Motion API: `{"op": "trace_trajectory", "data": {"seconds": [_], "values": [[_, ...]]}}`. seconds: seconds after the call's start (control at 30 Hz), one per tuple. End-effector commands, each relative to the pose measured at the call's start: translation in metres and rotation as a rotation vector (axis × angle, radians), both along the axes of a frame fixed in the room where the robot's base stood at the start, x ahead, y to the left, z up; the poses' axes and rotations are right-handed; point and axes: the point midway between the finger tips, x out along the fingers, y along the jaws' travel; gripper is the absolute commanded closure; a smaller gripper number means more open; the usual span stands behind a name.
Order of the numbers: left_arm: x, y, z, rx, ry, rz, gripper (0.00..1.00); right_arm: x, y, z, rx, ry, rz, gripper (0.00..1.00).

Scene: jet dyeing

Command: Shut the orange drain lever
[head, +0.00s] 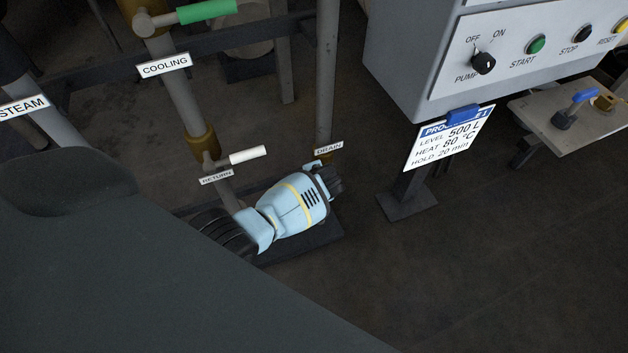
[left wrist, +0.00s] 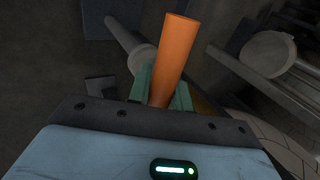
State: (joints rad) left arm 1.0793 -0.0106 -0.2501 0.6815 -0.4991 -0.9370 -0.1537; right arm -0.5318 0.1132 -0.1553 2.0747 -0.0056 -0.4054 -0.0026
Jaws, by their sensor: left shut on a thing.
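The orange drain lever (left wrist: 176,50) shows in the left wrist view as a straight orange bar between the green fingers of my left gripper (left wrist: 163,88). The fingers are shut on it. In the head view my left gripper (head: 331,180) is low beside the DRAIN label (head: 329,148), its light blue body covering the lever. Its fingers are hard to make out there. The brass drain fitting behind it is mostly hidden. My right gripper is in neither view.
A white-handled RETURN valve (head: 248,155) and a green-handled COOLING valve (head: 207,11) stand to the left of the drain pipe (head: 327,80). A control box (head: 415,50) with a hanging process card (head: 449,138) is at the right. The floor (head: 480,270) at lower right is clear.

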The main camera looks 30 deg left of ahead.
Motion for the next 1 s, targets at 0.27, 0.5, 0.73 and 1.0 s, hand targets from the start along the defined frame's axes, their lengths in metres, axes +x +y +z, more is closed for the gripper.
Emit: {"op": "trace_trajectory", "data": {"seconds": [0.27,0.5,0.73,1.0], "values": [[-0.0014,0.0018,0.0035,0.043,0.056,0.0,1.0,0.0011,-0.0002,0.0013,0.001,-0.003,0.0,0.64],[-0.0016,0.0021,0.004,0.05,0.063,0.001,1.0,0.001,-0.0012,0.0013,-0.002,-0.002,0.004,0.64],[-0.0014,0.0021,0.0043,0.05,0.061,0.0,0.77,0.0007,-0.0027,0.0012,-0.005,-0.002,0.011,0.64],[-0.001,0.0013,0.0043,0.047,0.059,0.0,0.58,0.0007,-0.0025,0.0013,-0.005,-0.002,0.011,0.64]]}}
